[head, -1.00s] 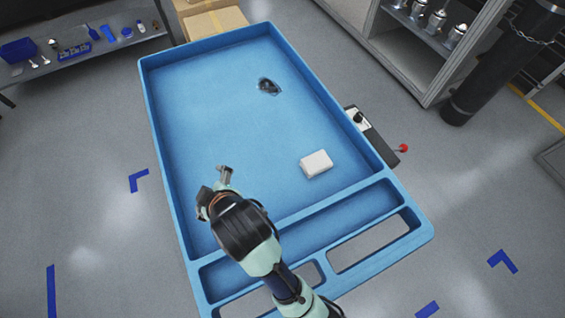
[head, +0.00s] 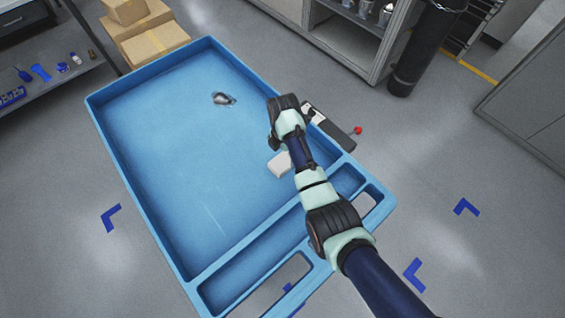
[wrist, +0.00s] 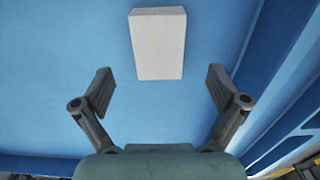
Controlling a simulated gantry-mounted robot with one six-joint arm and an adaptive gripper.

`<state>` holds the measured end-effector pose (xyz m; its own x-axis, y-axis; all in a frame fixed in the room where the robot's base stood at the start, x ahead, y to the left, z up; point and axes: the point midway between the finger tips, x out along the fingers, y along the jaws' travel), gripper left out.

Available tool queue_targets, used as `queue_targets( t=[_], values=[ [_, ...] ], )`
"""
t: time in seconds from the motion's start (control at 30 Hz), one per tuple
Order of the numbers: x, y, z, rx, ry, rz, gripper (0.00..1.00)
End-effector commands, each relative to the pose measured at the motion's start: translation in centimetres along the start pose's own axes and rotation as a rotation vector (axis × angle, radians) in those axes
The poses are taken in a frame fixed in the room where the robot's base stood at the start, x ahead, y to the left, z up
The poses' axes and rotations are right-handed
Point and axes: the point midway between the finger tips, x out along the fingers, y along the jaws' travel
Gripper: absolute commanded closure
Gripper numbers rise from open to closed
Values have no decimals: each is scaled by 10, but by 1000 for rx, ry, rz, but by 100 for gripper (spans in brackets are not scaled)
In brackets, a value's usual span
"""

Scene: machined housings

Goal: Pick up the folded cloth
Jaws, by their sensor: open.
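The folded cloth is a white, block-shaped piece (head: 279,165) lying on the floor of the blue tray, near its right side in the head view. My arm partly covers it there. In the wrist view the cloth (wrist: 158,43) lies beyond my gripper (wrist: 160,88), roughly centred between the two fingers. The fingers are spread wide and nothing is between them. In the head view my gripper's fingers are hidden behind the arm.
The blue tray (head: 150,232) has raised walls and narrow compartments along its near side. A small dark metallic part (head: 223,99) lies farther back in the tray. A black control box with a red knob (head: 333,128) sits outside the right wall. The tray's left half is clear.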

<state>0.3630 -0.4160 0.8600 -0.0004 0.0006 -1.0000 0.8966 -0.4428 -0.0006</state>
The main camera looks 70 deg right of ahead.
Motion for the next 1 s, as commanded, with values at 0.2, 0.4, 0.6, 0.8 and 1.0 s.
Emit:
queue_targets(
  t=[0.2,0.4,0.6,0.8,1.0],
  values=[
    [19,0,-1,0,0,0,3],
    [55,1,-1,0,0,-1,3],
    [63,2,-1,1,-1,1,3],
    [62,2,-1,1,0,1,16],
    [62,2,-1,1,0,1,50]
  ],
)
